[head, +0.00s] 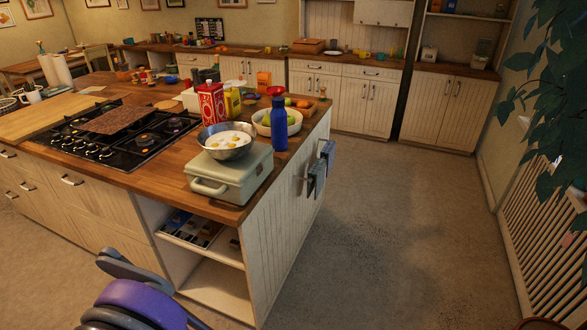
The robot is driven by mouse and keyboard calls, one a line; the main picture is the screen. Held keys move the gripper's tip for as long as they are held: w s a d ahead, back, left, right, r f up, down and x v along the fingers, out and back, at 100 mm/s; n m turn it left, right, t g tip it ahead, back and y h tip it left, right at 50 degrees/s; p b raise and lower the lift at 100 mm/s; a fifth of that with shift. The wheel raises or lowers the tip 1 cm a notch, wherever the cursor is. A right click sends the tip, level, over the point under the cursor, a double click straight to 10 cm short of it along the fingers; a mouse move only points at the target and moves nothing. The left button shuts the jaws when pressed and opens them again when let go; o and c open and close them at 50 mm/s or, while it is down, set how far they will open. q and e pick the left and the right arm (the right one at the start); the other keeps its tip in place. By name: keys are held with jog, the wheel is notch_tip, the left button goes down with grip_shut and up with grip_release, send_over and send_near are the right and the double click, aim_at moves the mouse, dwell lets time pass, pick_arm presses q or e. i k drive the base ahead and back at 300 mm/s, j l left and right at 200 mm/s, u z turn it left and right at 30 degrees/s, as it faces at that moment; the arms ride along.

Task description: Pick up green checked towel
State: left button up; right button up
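Two cloths hang on the right end panel of the kitchen island: a grey-blue cloth (317,180) nearer me and a bluer cloth (328,153) just behind it. They are small here, and I cannot make out a green check on either. No cloth in view is clearly green checked. Part of my own arm, purple and dark grey, shows at the bottom left. No gripper fingers are visible.
The wooden-topped island (160,170) fills the left. On its near corner stand a grey-green case (230,178), a metal bowl (228,148) and a blue bottle (279,125). The floor (400,220) right of the island is clear. A leafy plant (550,110) and slatted panel (545,240) stand far right.

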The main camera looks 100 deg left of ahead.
aim_at(317, 170)
jog(key=u, duration=3.15)
